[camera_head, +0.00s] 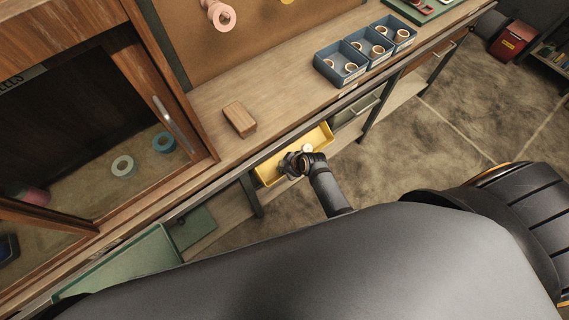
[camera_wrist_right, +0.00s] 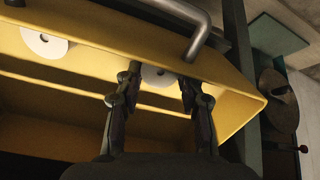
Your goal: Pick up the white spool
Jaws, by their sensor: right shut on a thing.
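The yellow drawer (camera_head: 322,136) is pulled open under the workbench, and its yellow wall fills much of the right wrist view (camera_wrist_right: 237,95). My right gripper (camera_head: 292,163) reaches down into it. In the right wrist view, my right gripper's fingers (camera_wrist_right: 159,82) stand on either side of a white spool (camera_wrist_right: 158,76) and are shut on it, inside the drawer. A second white spool (camera_wrist_right: 44,42) lies farther left in the drawer. In the head view one white spool (camera_head: 307,148) shows beside the gripper; I cannot tell which. My left gripper is not in view.
A metal drawer handle (camera_wrist_right: 196,35) is close above the fingers. On the bench are a wooden block (camera_head: 240,119) and blue bins (camera_head: 341,64) with rolls. Open floor (camera_head: 450,130) lies right of the bench.

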